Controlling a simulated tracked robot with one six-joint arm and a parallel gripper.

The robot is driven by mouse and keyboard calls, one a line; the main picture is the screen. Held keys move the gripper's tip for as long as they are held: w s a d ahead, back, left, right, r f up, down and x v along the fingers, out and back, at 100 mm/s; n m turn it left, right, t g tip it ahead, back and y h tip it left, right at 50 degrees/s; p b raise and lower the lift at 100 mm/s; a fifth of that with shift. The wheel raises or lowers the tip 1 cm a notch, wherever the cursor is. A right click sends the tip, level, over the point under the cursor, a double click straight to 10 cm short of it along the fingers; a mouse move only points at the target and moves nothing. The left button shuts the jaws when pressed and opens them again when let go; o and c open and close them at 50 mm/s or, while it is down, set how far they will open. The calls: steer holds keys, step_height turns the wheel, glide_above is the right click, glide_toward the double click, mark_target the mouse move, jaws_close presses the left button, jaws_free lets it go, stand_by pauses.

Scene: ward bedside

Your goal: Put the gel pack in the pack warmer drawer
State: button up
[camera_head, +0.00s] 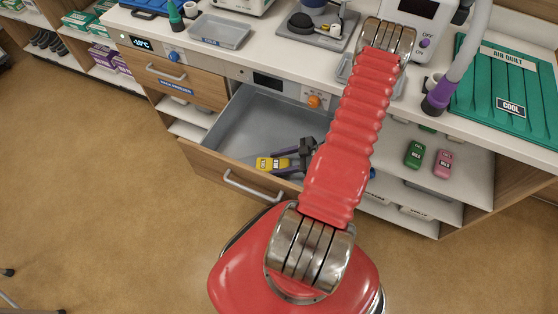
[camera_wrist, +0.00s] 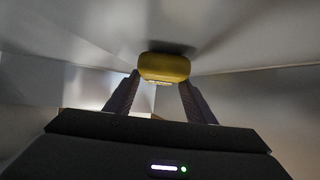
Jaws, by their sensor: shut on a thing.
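The yellow gel pack (camera_head: 264,164) with a dark label is inside the open drawer, low over or on its grey floor; I cannot tell whether it touches. My gripper (camera_head: 287,160) reaches into the drawer and is shut on the pack. In the wrist view the yellow pack (camera_wrist: 165,66) sits between the tips of both fingers (camera_wrist: 155,90), close to a grey surface with a shadow beside it. The drawer (camera_head: 233,130) is pulled out under a panel with an orange knob (camera_head: 314,101) and a dark display. My arm hides the drawer's right part.
A closed drawer (camera_head: 180,78) with a blue label is at the left. Green and pink packs (camera_head: 414,154) lie on a shelf at the right. The counter holds a grey tray (camera_head: 220,31) and a green quilt (camera_head: 510,90). The floor in front is clear.

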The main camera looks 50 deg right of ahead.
steer(key=shift+f, duration=0.3)
steer(key=o, duration=1.3)
steer(key=shift+a+f, duration=0.1)
steer(key=shift+a, duration=0.05)
steer(key=shift+c, duration=0.2)
steer(key=shift+s, duration=0.1)
